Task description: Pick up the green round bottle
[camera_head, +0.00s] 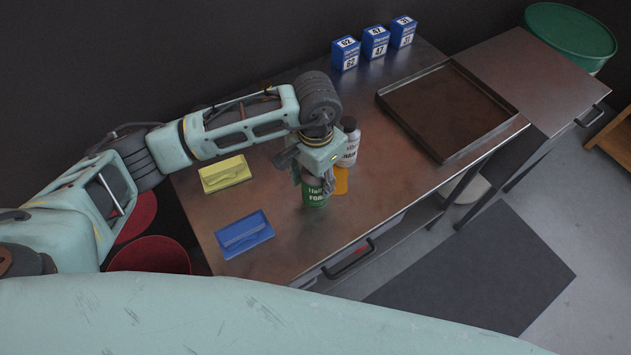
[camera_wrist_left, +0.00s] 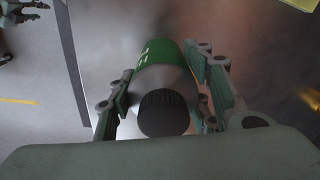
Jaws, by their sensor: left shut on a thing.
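The green round bottle (camera_head: 315,194) stands upright on the metal workbench (camera_head: 290,240), near its front edge. My left gripper (camera_head: 318,176) comes down on it from above and is shut around it. In the left wrist view the bottle (camera_wrist_left: 160,85) shows its green body, grey shoulder and dark ribbed cap, with the fingers of the gripper (camera_wrist_left: 165,100) on both sides. I cannot tell whether its base is clear of the bench. My right gripper is not in view.
A white bottle (camera_head: 349,143) and an orange item (camera_head: 341,181) stand close behind the gripper. A yellow tray (camera_head: 225,174) and a blue tray (camera_head: 244,233) lie to the left. Blue boxes (camera_head: 345,54) and a brown tray (camera_head: 447,112) are farther back.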

